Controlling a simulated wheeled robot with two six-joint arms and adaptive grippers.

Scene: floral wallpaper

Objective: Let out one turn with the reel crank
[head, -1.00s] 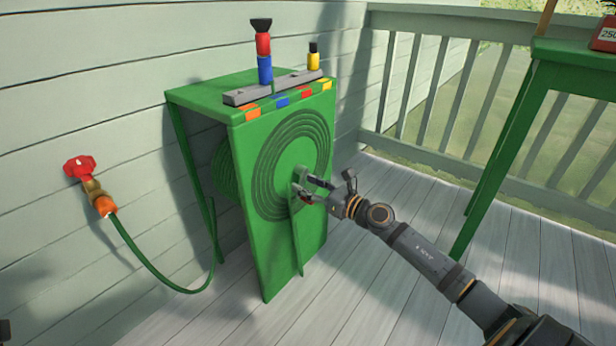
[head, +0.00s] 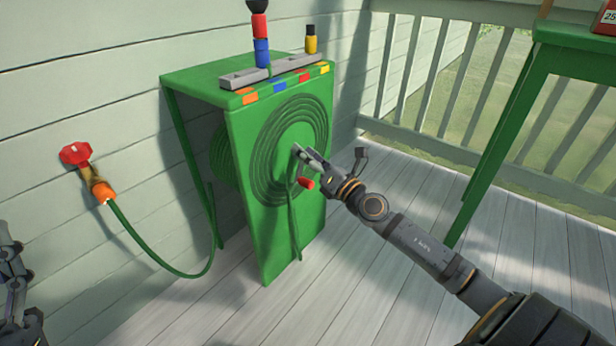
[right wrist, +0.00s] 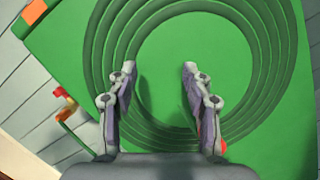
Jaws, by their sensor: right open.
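The hose reel (head: 243,200) is a green stand with a ringed round face. Its red crank knob (head: 306,183) sticks out low on the right side of the disc's middle. My right gripper (head: 304,152) is just above the knob, open and apart from it. In the right wrist view, the spread fingers (right wrist: 158,72) face the plain green disc centre with nothing between them. A bit of red (right wrist: 223,147), likely the knob, shows beside the right finger's base. My left gripper (head: 15,285) is partly in view at the left edge; its jaws are unclear.
A red tap (head: 75,154) with an orange fitting and a green hose (head: 150,248) is on the wall at left. Coloured nozzles (head: 261,45) stand on the grey bar on top. A green table (head: 560,40) is at right. The deck in front is clear.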

